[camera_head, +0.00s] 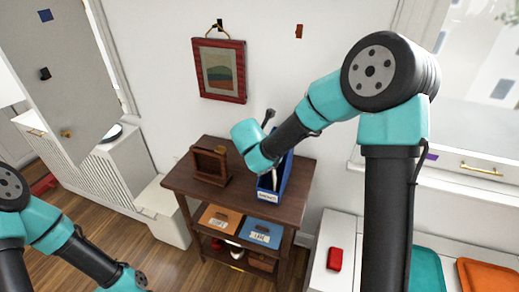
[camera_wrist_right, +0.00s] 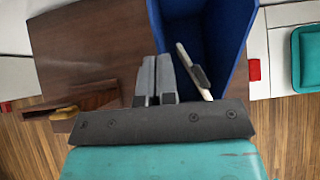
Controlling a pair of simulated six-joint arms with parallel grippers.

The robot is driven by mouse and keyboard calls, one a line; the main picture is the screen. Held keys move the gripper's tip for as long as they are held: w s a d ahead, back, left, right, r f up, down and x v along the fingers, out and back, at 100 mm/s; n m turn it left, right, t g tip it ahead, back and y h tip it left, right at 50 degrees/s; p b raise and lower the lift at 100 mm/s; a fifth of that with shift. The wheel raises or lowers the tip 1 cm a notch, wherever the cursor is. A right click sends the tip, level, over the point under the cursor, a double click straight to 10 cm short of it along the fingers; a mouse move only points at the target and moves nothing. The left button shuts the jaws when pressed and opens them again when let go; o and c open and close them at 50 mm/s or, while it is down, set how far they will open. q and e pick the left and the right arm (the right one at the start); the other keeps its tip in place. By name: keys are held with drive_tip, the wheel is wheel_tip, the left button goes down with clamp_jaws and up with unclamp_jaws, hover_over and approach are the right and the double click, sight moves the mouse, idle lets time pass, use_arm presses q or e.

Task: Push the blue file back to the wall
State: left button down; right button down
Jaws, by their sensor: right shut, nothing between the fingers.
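The blue file (camera_head: 287,176) is an upright open box with a white label on its front, on the right part of the dark wooden table top (camera_head: 180,180). It also shows in the right wrist view (camera_wrist_right: 238,28), with a thin white item and a dark piece (camera_wrist_right: 200,76) inside or at its opening; I cannot tell which. My right gripper (camera_wrist_right: 157,58) is shut and empty, its fingertips beside the file's left side in that view. Whether they touch it is unclear. In the head view my right arm covers part of the file. My left gripper is out of view.
A brown wooden holder (camera_head: 209,164) stands left of the file on the table. Labelled orange (camera_head: 219,217) and blue (camera_head: 263,232) trays lie on the shelf below. The wall with a framed picture (camera_head: 219,70) is behind. A red item (camera_head: 334,258) lies on the white cabinet at right.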

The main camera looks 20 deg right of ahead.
drive_tip(key=shift+w+d, duration=0.35)
drive_tip(key=shift+w, duration=0.05)
drive_tip(key=w+d, duration=0.7)
drive_tip(key=shift+w+f, duration=0.2)
drive_tip(key=shift+w, duration=0.2)
drive_tip(key=s+a, duration=0.1)
drive_tip(key=s+a+r, duration=0.1)
drive_tip(key=s+a, duration=0.1)
drive_tip(key=shift+s+a+r, duration=0.1)
drive_tip(key=shift+s+r, duration=0.1)
drive_tip(key=v, duration=0.9)
drive_tip(key=shift+r, duration=0.1)
